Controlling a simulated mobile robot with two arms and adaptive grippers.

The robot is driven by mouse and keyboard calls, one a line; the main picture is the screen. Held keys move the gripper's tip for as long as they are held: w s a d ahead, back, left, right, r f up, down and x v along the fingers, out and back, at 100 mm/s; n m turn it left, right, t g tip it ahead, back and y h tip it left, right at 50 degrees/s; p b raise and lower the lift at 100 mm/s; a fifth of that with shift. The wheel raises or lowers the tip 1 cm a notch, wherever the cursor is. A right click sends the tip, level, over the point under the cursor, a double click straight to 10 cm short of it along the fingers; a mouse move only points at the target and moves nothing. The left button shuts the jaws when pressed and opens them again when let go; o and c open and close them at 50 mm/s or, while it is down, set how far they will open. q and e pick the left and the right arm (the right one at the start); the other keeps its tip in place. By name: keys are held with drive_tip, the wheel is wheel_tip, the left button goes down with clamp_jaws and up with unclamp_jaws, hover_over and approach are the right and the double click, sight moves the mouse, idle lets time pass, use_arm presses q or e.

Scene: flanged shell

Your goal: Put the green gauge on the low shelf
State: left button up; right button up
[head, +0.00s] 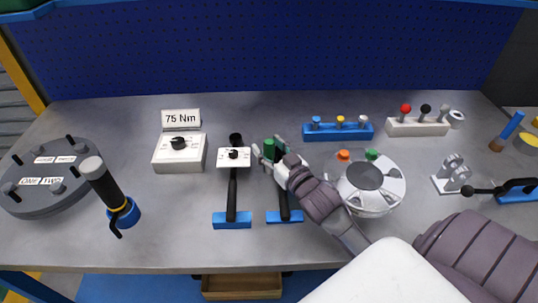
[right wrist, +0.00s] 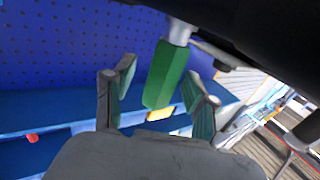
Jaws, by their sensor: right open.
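The green gauge (head: 268,148) shows in the head view as a small green piece at my right gripper (head: 268,157), around the middle of the bench. In the right wrist view the gauge (right wrist: 165,75) is a green faceted handle with a silver shank at its upper end. It appears between the two spread fingers of my right gripper (right wrist: 158,98), with visible gaps on both sides. The right gripper is open. The gauge's far end is hidden. A blue surface (head: 130,288) lies below the bench's front edge; I cannot tell if it is the low shelf. My left gripper is not in view.
Two black-handled tools (head: 232,192) with blue blocks stand beside and under my right gripper. The round metal shell (head: 391,192) is to its right. A torque box (head: 180,152) and grey disc (head: 40,198) are left. The bench front (head: 170,255) is clear.

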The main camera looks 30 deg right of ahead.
clamp_jaws()
drive_tip(key=shift+r, duration=0.1)
idle(0.3)
